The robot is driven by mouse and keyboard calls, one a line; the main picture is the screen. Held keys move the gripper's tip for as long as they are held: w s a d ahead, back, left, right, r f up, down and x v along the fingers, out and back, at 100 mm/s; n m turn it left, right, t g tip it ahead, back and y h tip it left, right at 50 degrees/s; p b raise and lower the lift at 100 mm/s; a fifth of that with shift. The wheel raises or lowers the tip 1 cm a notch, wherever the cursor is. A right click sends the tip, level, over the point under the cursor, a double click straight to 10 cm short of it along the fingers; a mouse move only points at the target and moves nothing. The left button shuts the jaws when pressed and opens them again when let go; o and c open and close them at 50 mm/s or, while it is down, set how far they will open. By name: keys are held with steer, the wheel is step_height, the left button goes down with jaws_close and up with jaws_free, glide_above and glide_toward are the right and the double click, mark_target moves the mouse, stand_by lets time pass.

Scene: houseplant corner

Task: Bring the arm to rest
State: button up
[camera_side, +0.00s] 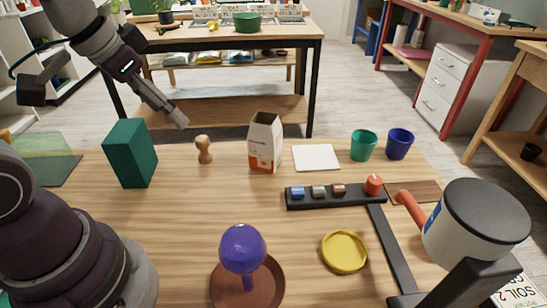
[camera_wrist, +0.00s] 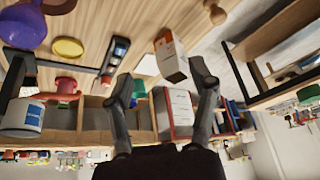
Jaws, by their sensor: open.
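My gripper (camera_side: 178,116) hangs raised and tilted over the back left of the wooden table in the side view, apart from everything on the table. In the wrist view my gripper (camera_wrist: 160,82) shows two dark fingers spread well apart. It is open, with nothing held between the fingers. The white and orange carton (camera_side: 265,143) stands upright on the table to the right of the gripper. In the wrist view the carton (camera_wrist: 171,56) appears between the fingertips but farther off, and the scene looks upside down.
A green block (camera_side: 130,154) and a wooden peg figure (camera_side: 204,149) stand below the gripper. A purple ball-topped object (camera_side: 242,249), yellow dish (camera_side: 344,251), black rack (camera_side: 335,196), green cup (camera_side: 363,145), blue cup (camera_side: 399,144) and grey lidded can (camera_side: 470,225) occupy the table. Clear wood lies mid-left.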

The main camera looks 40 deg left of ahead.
steer(key=shift+s+d, duration=0.45)
steer(key=shift+s, duration=0.25)
steer(key=shift+s+d, duration=0.4)
steer(key=shift+s, duration=0.25)
